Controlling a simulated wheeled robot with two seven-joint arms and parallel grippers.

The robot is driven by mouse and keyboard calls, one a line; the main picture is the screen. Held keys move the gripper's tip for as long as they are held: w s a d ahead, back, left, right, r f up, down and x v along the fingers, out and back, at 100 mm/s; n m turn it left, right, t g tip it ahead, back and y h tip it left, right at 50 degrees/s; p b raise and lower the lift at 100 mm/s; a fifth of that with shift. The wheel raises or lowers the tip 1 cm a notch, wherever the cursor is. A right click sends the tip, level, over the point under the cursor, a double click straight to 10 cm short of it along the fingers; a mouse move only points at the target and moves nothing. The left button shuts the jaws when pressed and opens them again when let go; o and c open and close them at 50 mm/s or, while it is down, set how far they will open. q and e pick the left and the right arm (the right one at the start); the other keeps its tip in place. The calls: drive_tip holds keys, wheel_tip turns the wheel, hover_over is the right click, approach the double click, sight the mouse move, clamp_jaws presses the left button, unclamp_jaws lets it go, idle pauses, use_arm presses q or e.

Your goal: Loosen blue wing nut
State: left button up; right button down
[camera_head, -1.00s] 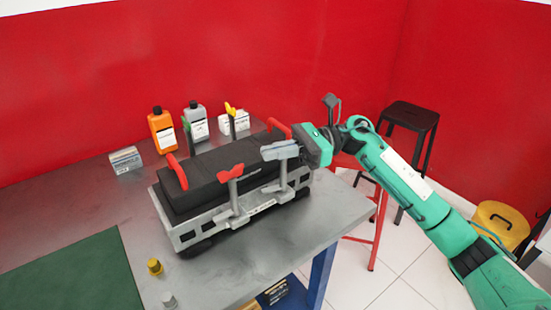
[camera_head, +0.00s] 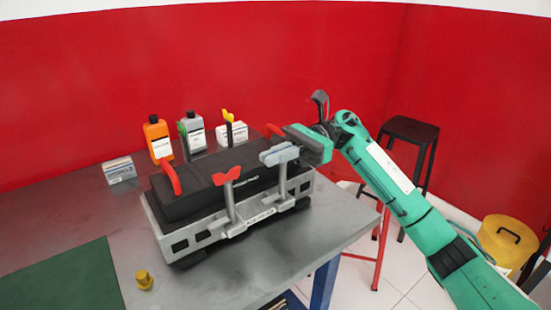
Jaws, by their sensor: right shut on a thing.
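My right gripper (camera_head: 280,154) comes in from the right with its grey fingers shut at the top of the front right post (camera_head: 283,179) of the engine trainer. The blue wing nut cannot be made out clearly, as the fingers hide most of that post's top. A red wing nut (camera_head: 227,176) sits on the front left post. A green wing nut (camera_head: 182,129) and a yellow wing nut (camera_head: 228,115) are on the back posts. The black engine block (camera_head: 205,189) with red handles lies in a grey frame (camera_head: 205,236). My left gripper is out of view.
An orange bottle (camera_head: 157,139), a grey bottle (camera_head: 195,133) and white boxes stand behind the trainer. A small yellow part (camera_head: 144,279) lies near the front edge. A green mat (camera_head: 65,282) is at left. A black stool (camera_head: 410,133) stands beyond the table.

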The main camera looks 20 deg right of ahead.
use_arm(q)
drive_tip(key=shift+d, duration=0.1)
use_arm(e)
drive_tip(key=shift+f, duration=0.2)
drive_tip(key=c, duration=1.6)
unclamp_jaws()
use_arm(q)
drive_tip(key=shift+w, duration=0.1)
